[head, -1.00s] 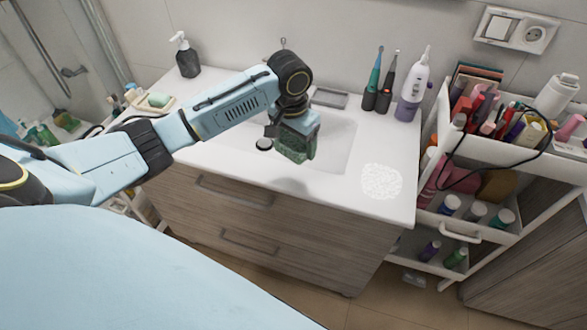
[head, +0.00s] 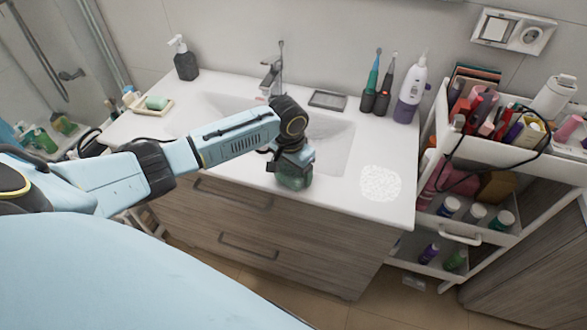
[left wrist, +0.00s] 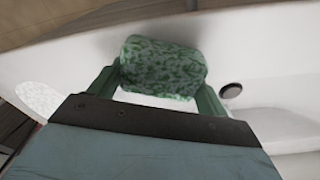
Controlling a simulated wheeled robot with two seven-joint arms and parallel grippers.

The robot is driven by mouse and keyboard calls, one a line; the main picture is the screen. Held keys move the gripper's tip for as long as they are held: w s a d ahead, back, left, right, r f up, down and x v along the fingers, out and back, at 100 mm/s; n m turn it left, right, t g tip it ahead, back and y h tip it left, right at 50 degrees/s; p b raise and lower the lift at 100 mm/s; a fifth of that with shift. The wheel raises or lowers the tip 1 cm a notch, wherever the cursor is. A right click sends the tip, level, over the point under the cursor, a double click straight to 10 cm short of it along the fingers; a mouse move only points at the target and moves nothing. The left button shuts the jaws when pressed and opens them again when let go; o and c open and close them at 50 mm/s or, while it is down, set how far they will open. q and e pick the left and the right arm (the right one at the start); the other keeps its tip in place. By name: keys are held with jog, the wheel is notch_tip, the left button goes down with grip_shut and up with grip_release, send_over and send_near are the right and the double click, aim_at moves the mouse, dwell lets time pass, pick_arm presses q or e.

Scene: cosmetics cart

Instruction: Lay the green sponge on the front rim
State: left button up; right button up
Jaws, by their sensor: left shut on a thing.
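The green mottled sponge (head: 294,182) is between the fingers of my left gripper (head: 291,168), at the front rim (head: 335,194) of the white sink counter. In the left wrist view the sponge (left wrist: 162,68) sits across the gap between the two green fingers of my left gripper (left wrist: 157,92), which is shut on it. The pale rim (left wrist: 60,60) lies behind it with a soft shadow around the sponge. I cannot tell whether the sponge touches the rim. My right gripper is not in view.
The basin (head: 335,140) lies behind the sponge, with a faucet (head: 275,70) at the back. A white round textured mat (head: 380,183) lies to the right. Toothbrushes and a bottle (head: 411,92) stand back right. A loaded cart (head: 468,238) stands right of the counter.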

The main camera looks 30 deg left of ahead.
aim_at(291, 170)
pick_arm(q)
jog(key=o, duration=1)
jog(key=shift+f, duration=0.1)
jog(key=shift+o, duration=0.2)
notch_tip(291, 170, up, 12)
jog(key=s+p, duration=0.1)
jog(key=shift+a, duration=0.1)
